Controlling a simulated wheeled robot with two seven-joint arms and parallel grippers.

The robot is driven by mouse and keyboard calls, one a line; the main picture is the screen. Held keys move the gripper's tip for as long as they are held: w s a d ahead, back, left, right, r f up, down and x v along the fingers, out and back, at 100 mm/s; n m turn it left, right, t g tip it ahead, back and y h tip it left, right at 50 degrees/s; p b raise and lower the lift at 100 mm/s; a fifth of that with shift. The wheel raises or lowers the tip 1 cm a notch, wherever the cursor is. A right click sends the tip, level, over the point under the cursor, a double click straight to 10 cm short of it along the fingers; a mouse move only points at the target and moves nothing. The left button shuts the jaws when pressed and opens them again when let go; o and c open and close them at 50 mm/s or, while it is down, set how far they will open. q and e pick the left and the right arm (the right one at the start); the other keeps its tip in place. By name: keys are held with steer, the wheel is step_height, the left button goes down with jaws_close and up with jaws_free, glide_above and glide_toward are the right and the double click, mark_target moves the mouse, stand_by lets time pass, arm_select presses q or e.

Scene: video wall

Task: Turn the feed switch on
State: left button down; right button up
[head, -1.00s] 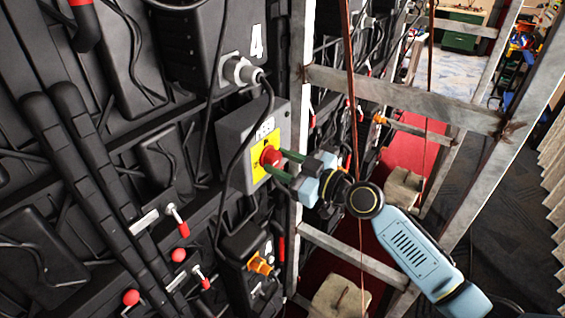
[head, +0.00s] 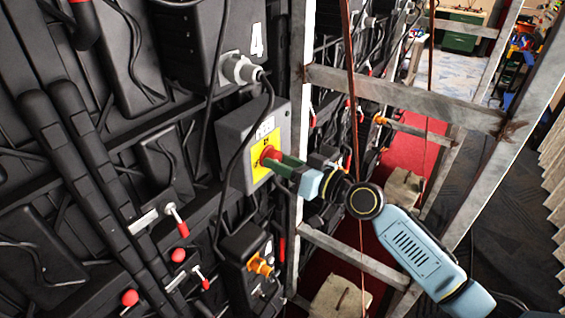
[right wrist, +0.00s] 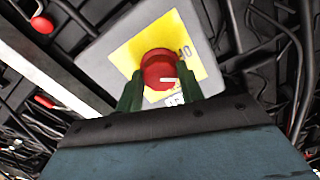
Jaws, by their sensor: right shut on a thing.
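The feed switch is a red rotary knob (head: 268,155) on a yellow plate (head: 259,166), set on a grey box (head: 237,130) on the back of the video wall. In the right wrist view the red knob (right wrist: 160,70) sits between the two green fingers, with a white mark low on its face. My right gripper (head: 277,163) is shut on the knob and has rotated about its own axis; the fingertips hide part of the knob in the head view. My left gripper is not in view.
A metal frame post (head: 297,120) and crossbar (head: 400,97) stand close to my right arm. Red-tipped levers (head: 181,227) and an orange connector (head: 260,264) are below.

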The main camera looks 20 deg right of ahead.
steer(key=m+p, duration=0.1)
steer(key=m, duration=0.4)
steer(key=shift+r+m, duration=0.15)
steer(key=shift+m, duration=0.15)
steer(key=m+p, duration=0.1)
steer(key=m, duration=0.4)
steer(key=shift+m, duration=0.3)
steer(key=o, duration=1)
steer(key=b+v, duration=0.3)
steer(key=v, duration=1)
steer(key=shift+s+b, duration=0.15)
steer(key=shift+b, duration=0.2)
steer(key=shift+d, duration=0.1)
